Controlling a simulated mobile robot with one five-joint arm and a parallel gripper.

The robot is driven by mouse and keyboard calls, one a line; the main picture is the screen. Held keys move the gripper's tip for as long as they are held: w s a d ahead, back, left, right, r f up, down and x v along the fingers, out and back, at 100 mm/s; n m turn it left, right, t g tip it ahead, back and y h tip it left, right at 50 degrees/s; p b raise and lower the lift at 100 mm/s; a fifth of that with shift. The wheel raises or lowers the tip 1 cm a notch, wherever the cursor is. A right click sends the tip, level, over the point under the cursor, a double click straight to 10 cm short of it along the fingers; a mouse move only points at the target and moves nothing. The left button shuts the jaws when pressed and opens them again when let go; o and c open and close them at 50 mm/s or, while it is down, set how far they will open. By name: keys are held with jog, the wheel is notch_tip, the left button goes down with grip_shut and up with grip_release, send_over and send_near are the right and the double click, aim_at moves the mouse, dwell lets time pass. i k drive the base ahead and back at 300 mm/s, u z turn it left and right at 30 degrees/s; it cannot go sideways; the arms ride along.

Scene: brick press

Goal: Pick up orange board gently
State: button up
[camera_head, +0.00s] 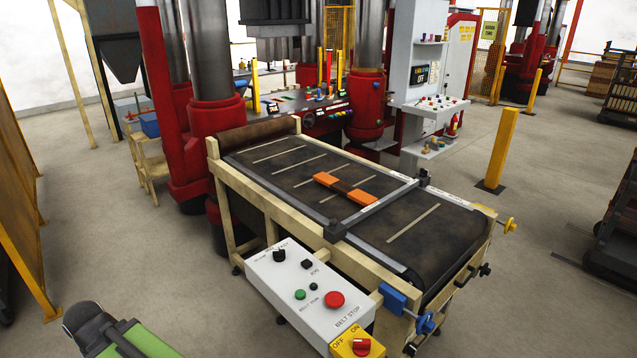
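The orange board (343,187) lies flat on the dark conveyor belt (400,240). My gripper's fingers do not show in this view. A green and dark part at the bottom left looks like part of my own body.
A white control box (310,297) with buttons stands at the belt's near side, with a yellow on/off switch box (352,343) beside it. A red press (215,140) stands behind. A yellow post (502,150) stands to the right.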

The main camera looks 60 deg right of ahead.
aim_at(364, 199)
jog(key=i, duration=1.85)
jog(key=z, duration=2.1)
jog(key=i, duration=0.75)
jog(key=z, duration=0.1)
